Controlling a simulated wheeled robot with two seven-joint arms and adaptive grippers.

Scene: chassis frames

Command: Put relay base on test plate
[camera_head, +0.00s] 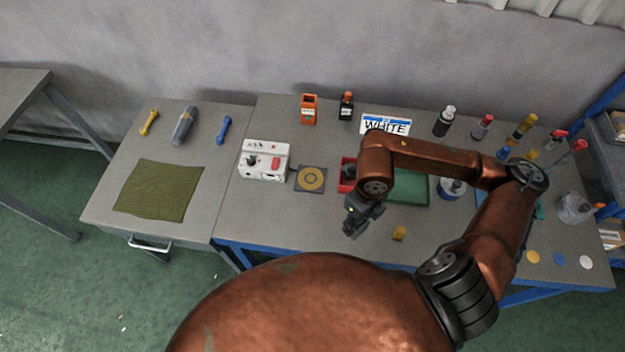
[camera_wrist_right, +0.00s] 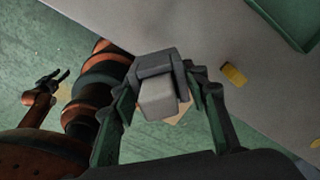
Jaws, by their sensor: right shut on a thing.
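My right gripper (camera_head: 352,222) is above the front part of the main table, left of a small yellow block. In the right wrist view my right gripper (camera_wrist_right: 165,105) is shut on a blocky dark grey piece with a pale grey face, which looks like the relay base (camera_wrist_right: 158,98). In the head view the held piece is hard to make out. The test plate appears to be the dark square with a gold ring (camera_head: 310,179), lying beside a white tester and apart from the gripper. My left gripper (camera_wrist_right: 48,88) shows small in the wrist view, open and empty.
The white tester (camera_head: 264,160) stands left of the plate. A red bin (camera_head: 346,174) is to the plate's right, partly behind my arm. The yellow block (camera_head: 399,233) lies near the front edge. Several bottles stand along the back. The table in front of the plate is clear.

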